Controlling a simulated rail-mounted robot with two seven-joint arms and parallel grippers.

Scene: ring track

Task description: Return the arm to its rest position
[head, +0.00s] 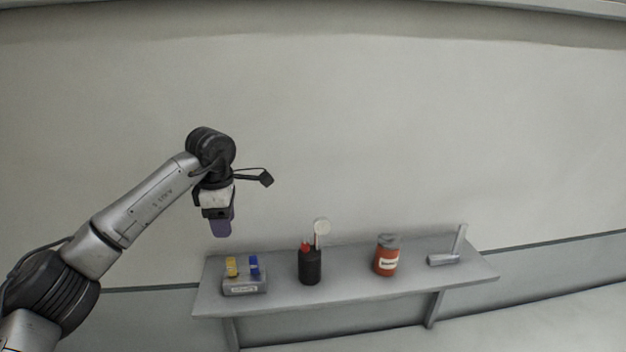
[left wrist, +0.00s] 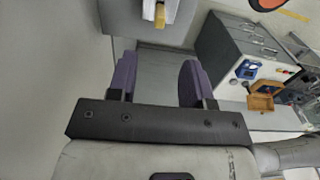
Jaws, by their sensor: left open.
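My left arm reaches in from the left of the head view. Its left gripper (head: 221,230) has purple fingers and points down, above the left end of the wall shelf (head: 345,292). In the left wrist view, the two purple fingers of the left gripper (left wrist: 157,78) stand apart with nothing between them. A grey labelled holder (head: 244,288) with a yellow piece (head: 232,267) and a blue piece (head: 254,266) sits on the shelf below the gripper, apart from it. My right gripper does not show.
The shelf also bears a black cup (head: 311,267) with red and white tools, a red-brown labelled jar (head: 386,258) and a grey angled bracket (head: 446,258). The wall above is bare. The left wrist view shows grey cabinets (left wrist: 228,55) and a wooden box (left wrist: 262,100).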

